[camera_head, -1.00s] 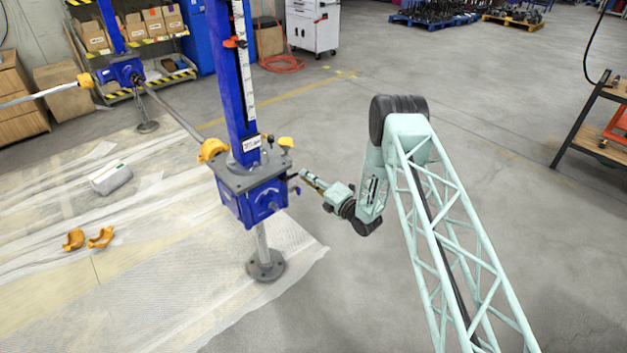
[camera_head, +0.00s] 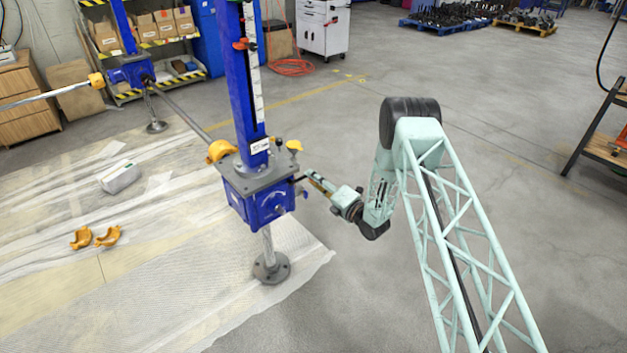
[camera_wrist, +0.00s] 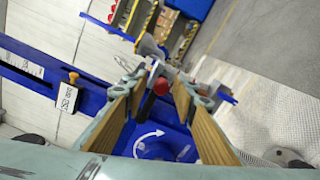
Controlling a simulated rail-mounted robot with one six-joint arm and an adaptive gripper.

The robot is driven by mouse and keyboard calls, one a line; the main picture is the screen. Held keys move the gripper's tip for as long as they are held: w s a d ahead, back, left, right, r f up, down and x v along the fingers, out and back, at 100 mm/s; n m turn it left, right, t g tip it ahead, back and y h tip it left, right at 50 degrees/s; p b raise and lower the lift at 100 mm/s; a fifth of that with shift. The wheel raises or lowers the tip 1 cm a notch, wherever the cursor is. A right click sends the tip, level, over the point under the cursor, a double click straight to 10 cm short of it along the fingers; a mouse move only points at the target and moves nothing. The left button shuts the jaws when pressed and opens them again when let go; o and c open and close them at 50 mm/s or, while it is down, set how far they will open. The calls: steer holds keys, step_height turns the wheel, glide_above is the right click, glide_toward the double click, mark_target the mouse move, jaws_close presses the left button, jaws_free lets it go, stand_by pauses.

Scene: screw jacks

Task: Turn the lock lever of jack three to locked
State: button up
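The near jack has a blue column (camera_head: 243,85) and a blue gearbox (camera_head: 262,203) on a steel foot; its label is too small to read, so I cannot tell its number. In the wrist view, a dark lever with a red knob (camera_wrist: 160,86) stands over the blue housing (camera_wrist: 180,141), beside a white curved arrow. My gripper (camera_wrist: 163,88) has its two wood-coloured fingers apart, one on each side of the lever. I cannot tell whether either finger touches it. In the head view my gripper (camera_head: 313,179) is at the gearbox's right side, small and partly unclear.
A second blue jack (camera_head: 132,70) stands at the back left, joined by a shaft. Yellow clamps (camera_head: 108,236) and a white box (camera_head: 119,177) lie on the sheeting (camera_head: 180,290). A shelf rack stands behind.

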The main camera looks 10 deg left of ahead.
steer(key=shift+s+d, duration=0.15)
steer(key=v, duration=1.1)
steer(key=shift+s+d, duration=0.2)
steer(key=shift+s, duration=0.05)
stand_by(0.4)
steer(key=shift+r, duration=0.1)
